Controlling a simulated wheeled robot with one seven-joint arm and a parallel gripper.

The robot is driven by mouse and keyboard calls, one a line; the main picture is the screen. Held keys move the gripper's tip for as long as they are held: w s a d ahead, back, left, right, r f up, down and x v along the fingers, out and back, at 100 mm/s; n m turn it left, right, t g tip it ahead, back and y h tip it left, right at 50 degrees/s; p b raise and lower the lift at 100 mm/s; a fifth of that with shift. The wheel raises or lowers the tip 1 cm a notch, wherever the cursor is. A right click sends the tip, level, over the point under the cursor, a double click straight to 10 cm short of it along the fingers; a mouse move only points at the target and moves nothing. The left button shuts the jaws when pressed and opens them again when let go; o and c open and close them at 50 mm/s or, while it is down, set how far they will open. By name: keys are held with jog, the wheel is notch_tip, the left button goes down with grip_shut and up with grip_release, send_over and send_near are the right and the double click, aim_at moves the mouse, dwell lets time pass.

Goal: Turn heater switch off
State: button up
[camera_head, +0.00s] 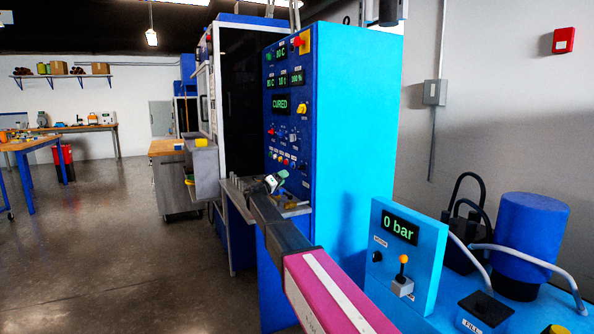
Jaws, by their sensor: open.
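A dark blue control panel (288,120) fronts a tall light-blue cabinet (355,130). Its displays read about "80 C" and "CURED" (281,105). Below them are small toggle switches (292,137), a red knob (270,131) and a row of coloured buttons (281,159). The labels are too small to read, so I cannot tell which control is the heater switch or its position. My arm reaches in from the lower right. My gripper (273,182) is open at its far end, in front of the panel's lower part, below the button row. Contact with anything there cannot be made out.
A yellow knob (301,109) and a red button on a yellow plate (299,41) sit higher on the panel. Open floor (100,240) lies left.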

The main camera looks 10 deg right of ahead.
aim_at(299, 168)
jog(key=x, duration=1)
jog(key=shift+d, duration=0.15)
jog(key=c, duration=0.9)
